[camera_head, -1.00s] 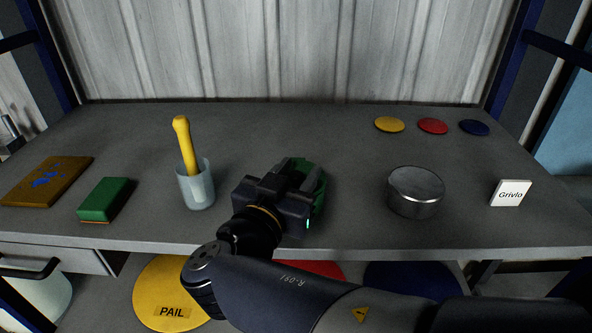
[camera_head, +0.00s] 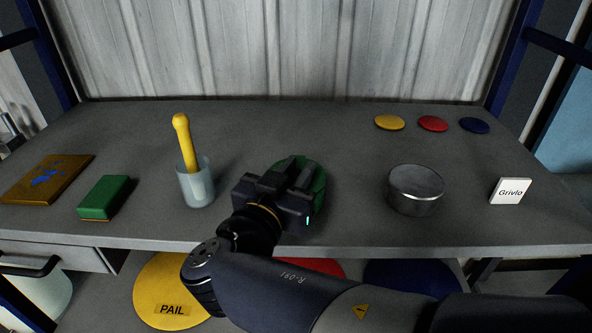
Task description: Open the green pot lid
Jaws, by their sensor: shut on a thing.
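The green pot lid (camera_head: 318,189) is a round green shape near the middle of the table. My gripper (camera_head: 298,174) is over it and shut on it, covering much of it. Green shows behind the fingers and to their right. The pot's body is hidden by my gripper, so I cannot tell whether the lid is apart from it.
A cup (camera_head: 196,187) with a yellow-handled tool (camera_head: 184,142) stands left of my gripper. A green block (camera_head: 104,197) and a brown board (camera_head: 47,179) lie farther left. A metal tin (camera_head: 416,191) and a white card (camera_head: 511,191) stand right. Yellow, red and blue discs lie behind.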

